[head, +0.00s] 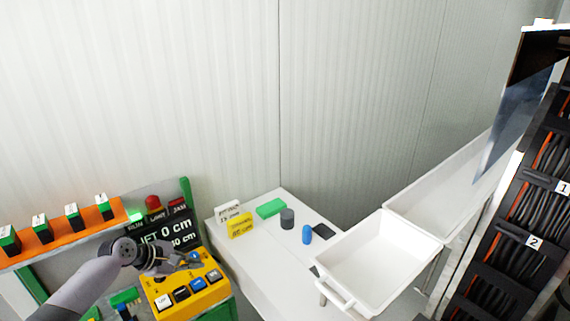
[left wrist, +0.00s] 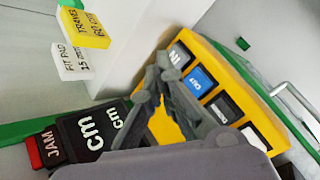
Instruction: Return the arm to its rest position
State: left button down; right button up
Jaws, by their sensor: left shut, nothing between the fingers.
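My left arm comes in from the lower left in the head view, and my left gripper (head: 190,260) is over the back edge of the yellow button box (head: 212,292). In the left wrist view its grey fingers (left wrist: 162,68) meet at the tips, shut and empty, with yellow box surface visible between them. Black, blue and white buttons show beside the fingers. I cannot tell whether the fingertips touch the box. The gripper partly hides the black display (head: 180,228), which reads "0 cm". My right gripper is not in view.
An orange rail (head: 75,238) with several green-and-white blocks is at the left. A white table (head: 262,262) holds signs, a green block (head: 270,208), a grey cylinder (head: 287,218) and a blue piece (head: 307,235). White bins (head: 345,300) and a cable rack (head: 520,240) stand right.

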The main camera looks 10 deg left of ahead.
pick_arm(q)
jog(key=s+d+f+m+g, duration=0.2)
jog(key=s+d+f+m, duration=0.35)
jog(key=s+d, duration=0.25)
jog(key=s+d+f+m+g, duration=0.2)
jog(key=s+d+f+m, duration=0.2)
jog(key=s+d+m, duration=0.4)
jog(key=s+r+m+y, duration=0.3)
jog(key=s+m, duration=0.1)
jog(key=s, duration=0.5)
jog(key=s+r+m+y, duration=0.25)
jog(key=s+m, duration=0.25)
jog(key=s, duration=0.4)
notch_tip(320, 180, down, 33)
jog(key=s+g+b, duration=0.1)
jog(key=b, duration=0.7)
jog(key=s+a+f+b, duration=0.1)
jog(key=s+f+b, duration=0.2)
jog(key=s+f, duration=0.5)
jog(key=s+a+f+g+b, duration=0.1)
jog(key=s+f+b, duration=0.2)
jog(key=s+f, duration=0.6)
notch_tip(320, 180, down, 6)
jog(key=shift+a+f+g, duration=0.1)
jog(key=shift+a+g, duration=0.15)
jog(key=shift+g, duration=0.05)
